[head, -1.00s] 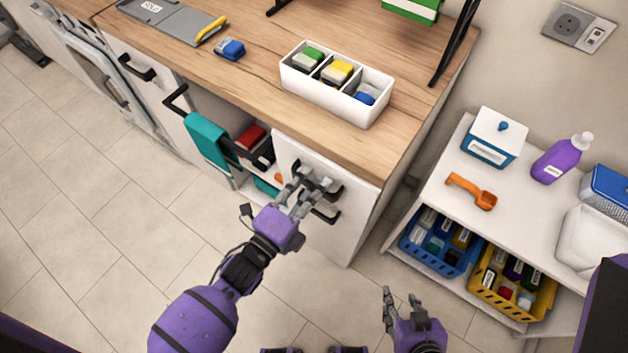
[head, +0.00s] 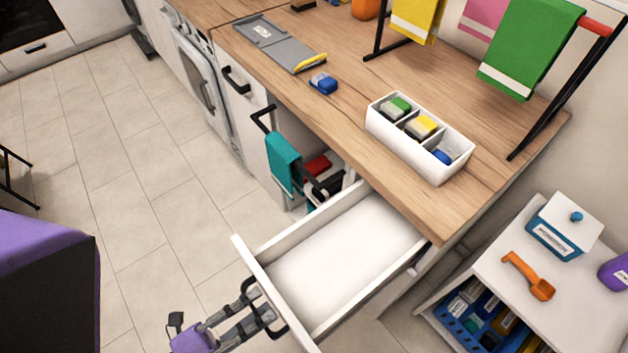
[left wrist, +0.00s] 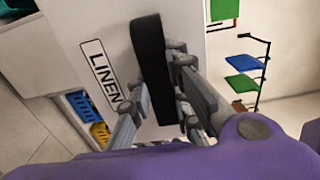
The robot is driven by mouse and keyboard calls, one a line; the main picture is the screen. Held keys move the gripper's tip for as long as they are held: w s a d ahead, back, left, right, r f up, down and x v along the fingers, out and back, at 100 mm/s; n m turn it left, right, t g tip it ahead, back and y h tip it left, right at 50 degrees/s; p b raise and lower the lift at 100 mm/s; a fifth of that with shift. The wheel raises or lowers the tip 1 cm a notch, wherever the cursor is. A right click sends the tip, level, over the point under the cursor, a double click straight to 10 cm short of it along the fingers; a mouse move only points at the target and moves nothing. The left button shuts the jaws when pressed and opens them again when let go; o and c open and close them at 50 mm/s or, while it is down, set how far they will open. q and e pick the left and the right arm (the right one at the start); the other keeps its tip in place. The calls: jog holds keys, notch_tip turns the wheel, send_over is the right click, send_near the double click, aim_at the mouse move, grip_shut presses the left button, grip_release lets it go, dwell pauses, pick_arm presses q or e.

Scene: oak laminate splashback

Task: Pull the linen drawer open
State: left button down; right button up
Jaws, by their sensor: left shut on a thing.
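The linen drawer (head: 345,262) stands pulled out from the counter in the head view, and its white inside is empty. In the left wrist view the front bears a label (left wrist: 98,75) reading LINEN beside a black handle (left wrist: 152,70). My left gripper (head: 262,308) is shut on the drawer handle, with its fingers on both sides of the bar. My right gripper is not in the head view now.
A teal towel (head: 284,163) hangs on a rail left of the drawer. A white sectioned box (head: 452,168) and a blue item (head: 323,84) rest on the wooden counter (head: 340,125). A white shelf unit (head: 490,262) stands at the right.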

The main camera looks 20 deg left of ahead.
pick_arm(q)
jog(key=v, duration=0.5)
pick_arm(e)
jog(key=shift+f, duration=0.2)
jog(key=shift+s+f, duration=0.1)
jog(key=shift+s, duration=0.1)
pick_arm(q)
jog(key=c, duration=1.6)
grip_release()
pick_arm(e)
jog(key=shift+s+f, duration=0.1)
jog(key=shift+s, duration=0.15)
pick_arm(q)
jog(key=v, duration=1.2)
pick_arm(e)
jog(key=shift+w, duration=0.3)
